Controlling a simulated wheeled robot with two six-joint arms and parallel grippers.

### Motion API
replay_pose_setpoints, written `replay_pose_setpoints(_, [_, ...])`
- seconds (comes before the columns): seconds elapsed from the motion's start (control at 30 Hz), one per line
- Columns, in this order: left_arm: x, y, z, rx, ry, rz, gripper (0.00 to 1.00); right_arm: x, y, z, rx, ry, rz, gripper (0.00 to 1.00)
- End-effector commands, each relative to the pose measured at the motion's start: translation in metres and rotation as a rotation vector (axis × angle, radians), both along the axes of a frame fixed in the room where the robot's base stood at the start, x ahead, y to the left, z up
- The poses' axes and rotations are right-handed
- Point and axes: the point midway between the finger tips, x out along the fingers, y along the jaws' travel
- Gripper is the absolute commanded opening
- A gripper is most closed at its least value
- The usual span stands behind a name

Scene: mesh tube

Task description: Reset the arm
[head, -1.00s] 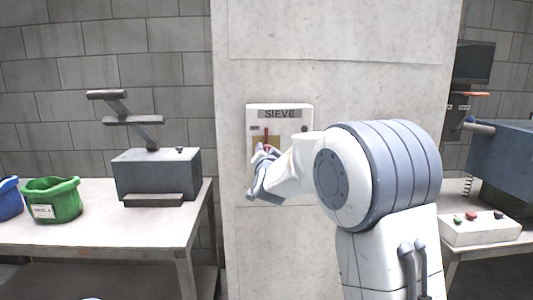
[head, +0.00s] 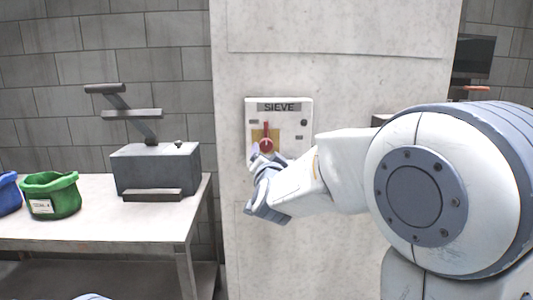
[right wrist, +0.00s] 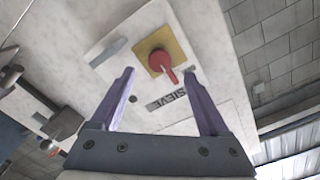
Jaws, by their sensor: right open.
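The white SIEVE panel (head: 297,118) is on the pale pillar, with a red rotary switch (head: 267,143) on a yellow plate. In the right wrist view the red switch (right wrist: 161,62) lies between and beyond my open fingers, with nothing held. My right gripper (head: 258,165) is just below and in front of the switch in the head view; its tips also show in the right wrist view (right wrist: 159,80). My right arm spans the right side of the head view and hides what is behind it. My left gripper is not in view.
A table (head: 95,232) at left holds a green bag (head: 52,194), a blue bag (head: 9,196) and a grey machine (head: 155,170) with a stepped arm. The pale pillar (head: 340,60) is bare around the panel. A dark screen (head: 472,57) is at right.

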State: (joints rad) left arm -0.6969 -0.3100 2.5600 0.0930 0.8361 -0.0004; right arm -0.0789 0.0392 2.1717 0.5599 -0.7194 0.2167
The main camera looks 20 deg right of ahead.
Motion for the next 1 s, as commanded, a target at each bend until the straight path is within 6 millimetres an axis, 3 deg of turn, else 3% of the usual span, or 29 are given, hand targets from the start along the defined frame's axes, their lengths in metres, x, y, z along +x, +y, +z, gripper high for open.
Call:
replay_pose_setpoints(0.17, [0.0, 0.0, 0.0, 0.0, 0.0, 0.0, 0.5, -0.011, 0.003, 0.0, 0.0, -0.001, -0.001, 0.79])
replay_pose_setpoints(0.57, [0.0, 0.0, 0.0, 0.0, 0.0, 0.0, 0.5, -0.012, 0.003, 0.0, -0.001, 0.0, 0.0, 0.79])
replay_pose_setpoints(0.67, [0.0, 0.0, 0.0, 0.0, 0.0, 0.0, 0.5, -0.012, 0.012, -0.005, -0.004, 0.023, 0.026, 0.79])
replay_pose_setpoints(0.77, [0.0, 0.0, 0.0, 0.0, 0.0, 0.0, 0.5, -0.017, 0.043, -0.022, -0.018, 0.103, 0.121, 0.79])
replay_pose_setpoints(0.87, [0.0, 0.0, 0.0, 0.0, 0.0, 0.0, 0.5, -0.035, 0.094, -0.053, -0.057, 0.252, 0.286, 0.79])
replay_pose_setpoints(1.0, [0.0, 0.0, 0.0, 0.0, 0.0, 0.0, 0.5, -0.091, 0.167, -0.11, -0.157, 0.513, 0.56, 0.79])
